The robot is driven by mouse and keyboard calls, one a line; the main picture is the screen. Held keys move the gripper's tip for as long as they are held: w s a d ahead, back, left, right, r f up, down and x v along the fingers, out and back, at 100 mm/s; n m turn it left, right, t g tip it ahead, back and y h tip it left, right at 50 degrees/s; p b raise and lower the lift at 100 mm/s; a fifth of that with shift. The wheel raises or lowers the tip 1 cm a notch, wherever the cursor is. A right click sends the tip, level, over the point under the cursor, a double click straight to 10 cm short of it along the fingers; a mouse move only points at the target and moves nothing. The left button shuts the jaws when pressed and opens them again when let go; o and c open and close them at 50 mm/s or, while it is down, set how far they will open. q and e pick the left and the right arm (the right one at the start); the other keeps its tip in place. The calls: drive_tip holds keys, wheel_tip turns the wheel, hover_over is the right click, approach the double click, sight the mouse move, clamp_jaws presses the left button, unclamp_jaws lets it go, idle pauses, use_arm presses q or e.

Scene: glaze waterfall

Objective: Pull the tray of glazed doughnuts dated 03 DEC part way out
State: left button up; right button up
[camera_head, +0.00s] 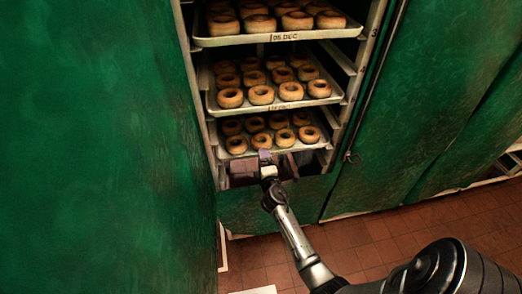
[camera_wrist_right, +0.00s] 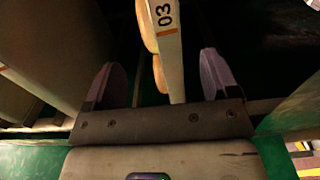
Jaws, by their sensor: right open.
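The lowest visible tray (camera_head: 313,147) of ring doughnuts sits in the rack in the head view, its front rim facing me. In the right wrist view the tray's pale rim (camera_wrist_right: 172,62) carries a label with "03" and runs between the two fingers; the rest of the label is out of frame. My right gripper (camera_head: 265,158) is at the front of this lowest tray. Its fingers (camera_wrist_right: 160,70) are open, one on each side of the rim with gaps showing. It hides part of the rim in the head view. My left gripper is not in view.
A middle tray (camera_head: 275,107) and a top tray (camera_head: 270,39), whose label ends in "DEC", hold doughnuts above. Green panels (camera_head: 100,140) flank the rack opening on the left and right (camera_head: 430,100). The tiled floor (camera_head: 370,232) in front looks clear.

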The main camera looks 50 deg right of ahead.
drive_tip(key=shift+b+x, duration=0.5)
drive_tip(key=shift+x, duration=2.85)
drive_tip(key=shift+c, duration=0.3)
clamp_jaws()
